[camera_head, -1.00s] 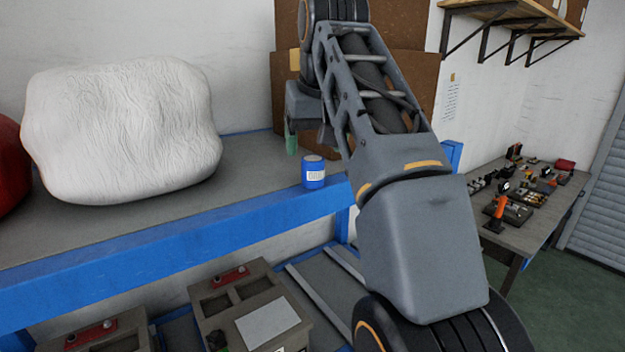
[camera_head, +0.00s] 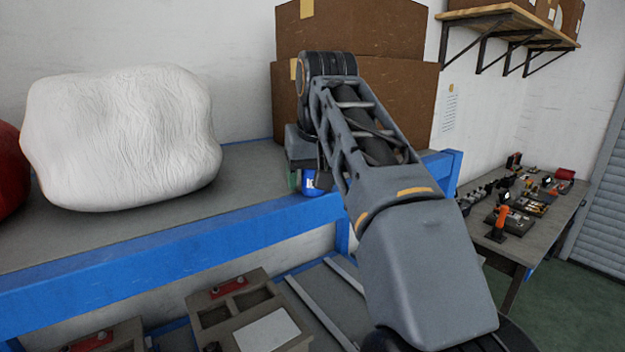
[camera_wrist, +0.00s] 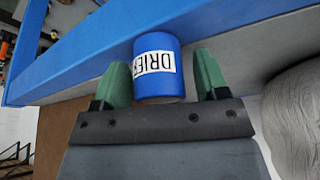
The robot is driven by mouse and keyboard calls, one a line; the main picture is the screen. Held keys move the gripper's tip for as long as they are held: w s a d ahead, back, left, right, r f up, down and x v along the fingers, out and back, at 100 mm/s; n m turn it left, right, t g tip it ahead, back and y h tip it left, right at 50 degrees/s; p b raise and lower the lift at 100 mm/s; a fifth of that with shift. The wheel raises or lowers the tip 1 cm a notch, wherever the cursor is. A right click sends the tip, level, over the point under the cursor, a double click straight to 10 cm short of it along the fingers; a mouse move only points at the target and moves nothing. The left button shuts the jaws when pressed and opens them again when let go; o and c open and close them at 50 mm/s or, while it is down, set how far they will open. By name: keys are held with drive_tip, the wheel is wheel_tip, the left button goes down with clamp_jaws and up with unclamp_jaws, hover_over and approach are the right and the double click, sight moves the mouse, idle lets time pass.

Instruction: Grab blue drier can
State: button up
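The blue drier can (camera_wrist: 158,88) stands on the shelf between the two green fingers of my gripper (camera_wrist: 160,82) in the wrist view. Its white label reads "DRIE" in part. Gaps show between the can and both fingers, so my gripper is open around it. In the head view the can (camera_head: 310,184) is partly hidden behind my arm, close to the shelf's front edge. One green finger of my gripper shows at its left there; the other is hidden.
The blue-edged shelf (camera_head: 190,245) carries a large white sack (camera_head: 120,135) at left and a red object (camera_head: 10,170) beyond it. Brown boxes (camera_head: 400,95) stand behind my arm. A table with tools (camera_head: 540,215) is at right. Grey cases (camera_head: 245,315) sit below.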

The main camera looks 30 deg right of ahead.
drive_tip(key=c, duration=0.8)
drive_tip(key=shift+r, duration=0.1)
drive_tip(key=shift+c, duration=0.2)
